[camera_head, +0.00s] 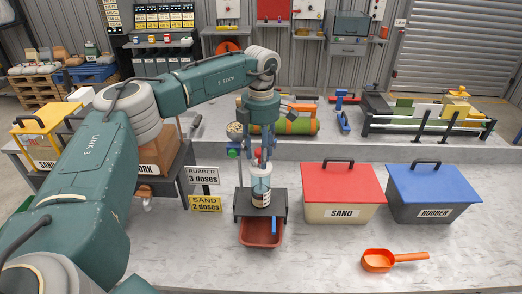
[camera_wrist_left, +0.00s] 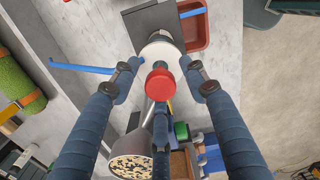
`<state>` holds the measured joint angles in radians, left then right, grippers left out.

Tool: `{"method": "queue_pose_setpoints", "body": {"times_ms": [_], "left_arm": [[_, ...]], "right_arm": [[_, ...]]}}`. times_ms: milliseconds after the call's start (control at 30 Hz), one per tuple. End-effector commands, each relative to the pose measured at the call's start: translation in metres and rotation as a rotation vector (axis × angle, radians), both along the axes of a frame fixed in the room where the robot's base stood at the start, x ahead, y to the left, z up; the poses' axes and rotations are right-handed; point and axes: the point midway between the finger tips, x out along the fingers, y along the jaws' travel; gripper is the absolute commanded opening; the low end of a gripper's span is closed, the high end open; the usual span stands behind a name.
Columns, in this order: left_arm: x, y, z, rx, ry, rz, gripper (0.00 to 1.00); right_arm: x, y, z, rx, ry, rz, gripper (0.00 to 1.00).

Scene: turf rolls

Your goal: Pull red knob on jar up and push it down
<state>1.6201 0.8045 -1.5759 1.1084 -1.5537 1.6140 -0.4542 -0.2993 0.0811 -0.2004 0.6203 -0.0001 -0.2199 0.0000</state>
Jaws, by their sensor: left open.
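The jar (camera_head: 260,187) is clear with a whitish collar and stands on a small dark stand (camera_head: 243,204). Its red knob (camera_wrist_left: 160,84) sits at the middle of the left wrist view, on top of the jar. My left gripper (camera_head: 259,160) points down above the jar. In the left wrist view its blue padded fingers (camera_wrist_left: 160,78) are spread apart on either side of the knob, open and holding nothing. In the head view the knob is mostly hidden by the fingers. My right gripper is not in view.
A red tray (camera_head: 262,232) sits under the stand. Two signs (camera_head: 204,190) stand left of the jar. A sand box with red lid (camera_head: 341,184), a rubber box with blue lid (camera_head: 434,190) and an orange scoop (camera_head: 380,261) are to the right. The front right bench is mostly clear.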

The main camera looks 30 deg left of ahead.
Motion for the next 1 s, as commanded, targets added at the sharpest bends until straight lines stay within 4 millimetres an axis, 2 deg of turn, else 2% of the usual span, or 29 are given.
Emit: {"method": "queue_pose_setpoints", "body": {"times_ms": [300, 367, 533, 767, 867, 1000], "left_arm": [[0.0, 0.0, -0.004, 0.0, -0.001, 0.0, 0.44], [0.0, 0.0, -0.004, 0.0, -0.001, 0.0, 0.34], [0.0, 0.0, -0.004, 0.0, -0.001, 0.0, 0.01], [0.001, -0.001, 0.0, -0.001, -0.003, 0.0, 0.0], [0.001, -0.001, 0.014, -0.002, -0.004, -0.001, 0.0], [0.002, -0.001, 0.042, -0.002, -0.005, -0.001, 0.0]], "right_arm": [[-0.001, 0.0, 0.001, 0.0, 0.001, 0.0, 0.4], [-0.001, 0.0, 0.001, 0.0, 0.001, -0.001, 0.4], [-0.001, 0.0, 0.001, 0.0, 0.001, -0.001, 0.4], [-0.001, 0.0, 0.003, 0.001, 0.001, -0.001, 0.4], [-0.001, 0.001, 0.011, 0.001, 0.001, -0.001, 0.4], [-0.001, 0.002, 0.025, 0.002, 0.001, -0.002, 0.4]]}}
